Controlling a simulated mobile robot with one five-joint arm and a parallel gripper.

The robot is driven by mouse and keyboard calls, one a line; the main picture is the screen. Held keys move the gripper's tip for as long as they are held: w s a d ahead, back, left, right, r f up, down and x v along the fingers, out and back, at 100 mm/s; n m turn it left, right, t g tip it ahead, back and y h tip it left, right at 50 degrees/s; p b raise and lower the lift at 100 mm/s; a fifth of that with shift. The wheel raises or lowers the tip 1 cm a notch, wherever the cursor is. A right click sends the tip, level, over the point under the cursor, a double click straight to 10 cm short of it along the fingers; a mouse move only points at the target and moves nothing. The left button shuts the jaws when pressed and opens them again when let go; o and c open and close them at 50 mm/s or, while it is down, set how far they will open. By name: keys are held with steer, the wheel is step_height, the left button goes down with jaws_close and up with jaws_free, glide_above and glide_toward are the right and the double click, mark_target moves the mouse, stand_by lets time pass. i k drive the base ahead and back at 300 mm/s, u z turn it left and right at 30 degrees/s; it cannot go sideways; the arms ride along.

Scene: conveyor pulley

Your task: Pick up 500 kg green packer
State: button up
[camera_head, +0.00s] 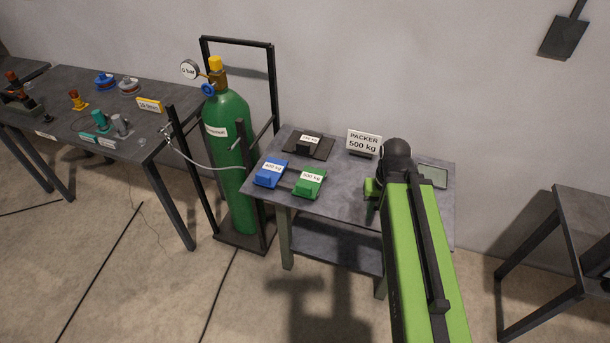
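The green packer (308,186), with a white label reading 500 kg, lies on the grey table (345,200) near its front left edge. A blue packer (268,178) with a white label lies just to its left. A black packer (310,148), also labelled, lies behind them. My green arm reaches in over the right part of the table. Part of my gripper (372,190) shows left of the arm, to the right of the green packer and apart from it. The arm hides most of it, so its opening cannot be seen.
A sign (364,142) reading PACKER 500 kg stands at the table's back. A pale green-grey flat piece (433,176) lies right of my arm. A green gas cylinder (230,150) in a black frame stands close left of the table. Another bench (585,240) is at right.

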mark_target(310, 178)
steer(key=z, duration=0.1)
steer(key=k, duration=1.05)
steer(key=u, duration=1.4)
steer(key=i, duration=2)
